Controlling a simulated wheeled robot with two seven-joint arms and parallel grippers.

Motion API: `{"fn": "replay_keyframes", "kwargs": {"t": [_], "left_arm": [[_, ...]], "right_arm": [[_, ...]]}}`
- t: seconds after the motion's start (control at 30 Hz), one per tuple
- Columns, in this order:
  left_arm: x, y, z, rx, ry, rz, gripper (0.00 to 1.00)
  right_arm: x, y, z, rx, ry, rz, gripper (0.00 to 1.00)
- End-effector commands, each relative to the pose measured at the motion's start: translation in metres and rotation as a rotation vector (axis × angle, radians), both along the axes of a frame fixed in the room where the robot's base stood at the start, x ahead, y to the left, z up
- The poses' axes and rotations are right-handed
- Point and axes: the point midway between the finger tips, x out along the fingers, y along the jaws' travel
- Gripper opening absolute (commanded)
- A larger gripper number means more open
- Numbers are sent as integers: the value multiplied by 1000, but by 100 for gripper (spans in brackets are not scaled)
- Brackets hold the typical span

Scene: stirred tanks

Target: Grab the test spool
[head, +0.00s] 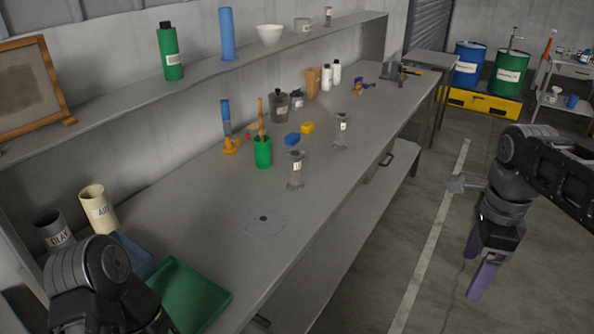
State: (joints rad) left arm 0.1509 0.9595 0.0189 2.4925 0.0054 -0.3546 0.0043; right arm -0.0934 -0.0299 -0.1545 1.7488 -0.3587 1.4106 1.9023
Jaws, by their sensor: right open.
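Two clear, spool-shaped pieces with pale labels stand upright on the grey workbench (215,195). The nearer spool (296,172) is near the bench's middle, and the farther spool (342,130) is beyond it to the right. The labels are too small to read, so I cannot tell which is the test spool. My right gripper (477,264) has purple fingers, is open and empty, and hangs over the floor to the right of the bench, apart from both spools. My left arm shows at the lower left, but its gripper is out of view.
A flat clear disc (264,222) lies in front of the nearer spool. A green cup (263,152), blue block (292,139) and yellow block (307,127) stand behind it. A green tray (187,295) is at the near left. A shelf (205,75) runs above the bench's back.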

Motion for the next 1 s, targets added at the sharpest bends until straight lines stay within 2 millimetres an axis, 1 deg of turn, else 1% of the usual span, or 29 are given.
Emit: {"fn": "replay_keyframes", "kwargs": {"t": [0.2, 0.3, 0.37, 0.47, 0.57, 0.6, 0.67, 0.7, 0.73, 0.77, 0.8, 0.87, 0.9, 0.97, 1.0], "left_arm": [[0, 0, 0, 0, 0, 0, 80], [0, 0, 0, 0, 0, 0, 72], [0, 0, 0, 0, 0, 0, 67], [0, 0, 0, 0, 0, 0, 58], [0, 0, 0, 0, 0, 0, 58], [0, 0, 0, 0, 0, 0, 58], [0, 0, 0, 0, 0, 0, 58], [0, 0, 0, 0, 0, 0, 58], [0, 0, 0, 0, 0, 0, 58], [0, 0, 0, 0, 0, 0, 58], [0, 0, 0, 0, 0, 0, 58], [0, 0, 0, 0, 0, 0, 58], [0, 0, 0, 0, 0, 0, 58], [0, 0, 0, 0, 0, 0, 58], [0, 0, 0, 0, 0, 0, 58]], "right_arm": [[0, 0, 0, 0, 0, 1, 77], [2, 2, -4, 2, 2, 14, 77], [6, 6, -13, 6, 2, 48, 77], [18, 22, -46, 25, 1, 169, 77], [33, 51, -104, 65, -9, 377, 77], [36, 67, -134, 86, -17, 479, 77], [36, 92, -183, 127, -36, 643, 77], [31, 111, -217, 156, -54, 759, 77], [25, 125, -243, 178, -71, 845, 77], [17, 139, -268, 198, -91, 928, 77], [3, 157, -299, 224, -118, 1037, 77], [-22, 182, -341, 251, -166, 1188, 77], [-41, 196, -363, 262, -198, 1280, 77], [-70, 214, -390, 269, -240, 1404, 77], [-88, 223, -403, 269, -265, 1475, 77]]}}
